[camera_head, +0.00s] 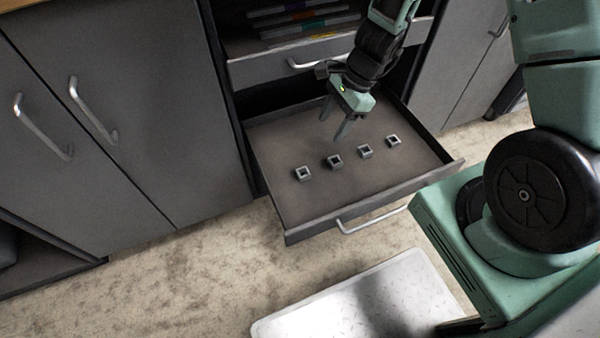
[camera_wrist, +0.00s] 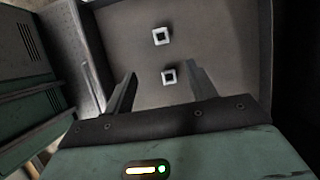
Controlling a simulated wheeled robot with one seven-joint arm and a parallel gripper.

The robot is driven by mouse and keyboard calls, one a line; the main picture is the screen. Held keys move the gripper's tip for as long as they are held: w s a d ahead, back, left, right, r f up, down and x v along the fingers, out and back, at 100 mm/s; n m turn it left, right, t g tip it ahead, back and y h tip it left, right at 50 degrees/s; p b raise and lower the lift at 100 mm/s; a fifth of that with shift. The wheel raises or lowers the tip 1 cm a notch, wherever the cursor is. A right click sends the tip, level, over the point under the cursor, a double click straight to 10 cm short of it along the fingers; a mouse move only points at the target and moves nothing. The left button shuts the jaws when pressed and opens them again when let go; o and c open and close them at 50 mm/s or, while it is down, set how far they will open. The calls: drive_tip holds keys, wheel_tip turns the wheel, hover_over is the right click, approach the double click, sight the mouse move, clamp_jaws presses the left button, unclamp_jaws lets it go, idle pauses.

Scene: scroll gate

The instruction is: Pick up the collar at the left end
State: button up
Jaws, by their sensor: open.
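Several small grey square collars stand in a row on the floor of an open drawer. The collar at the left end (camera_head: 303,174) is nearest the drawer's left front; others follow to the right, the second collar (camera_head: 335,161), the third collar (camera_head: 365,152) and the right-end collar (camera_head: 393,141). My gripper (camera_head: 332,129) is open and empty, pointing down behind and above the left part of the row. In the wrist view, a nearer collar (camera_wrist: 169,76) shows between the fingers and a farther collar (camera_wrist: 160,36) beyond them; I cannot tell which ones they are.
The open drawer (camera_head: 290,222) has low walls and a front handle (camera_head: 372,218). Above it, another drawer (camera_head: 290,66) is partly out, holding flat coloured items, close behind my arm. Closed cabinet doors (camera_head: 130,90) stand to the left. The drawer floor around the row is clear.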

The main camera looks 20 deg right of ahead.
drive_tip(key=b, duration=0.6)
hover_over(305, 168)
drive_tip(key=s+d, duration=0.1)
drive_tip(key=d, duration=0.1)
wheel_tip(305, 168, down, 10)
drive_tip(key=shift+s+d+f, duration=0.1)
drive_tip(key=shift+s+f, duration=0.05)
drive_tip(key=shift+f, duration=0.05)
drive_tip(key=b+x, duration=0.4)
drive_tip(key=x, duration=0.2)
drive_tip(key=shift+r, duration=0.15)
drive_tip(key=shift+w, duration=0.2)
drive_tip(key=c, duration=1.1)
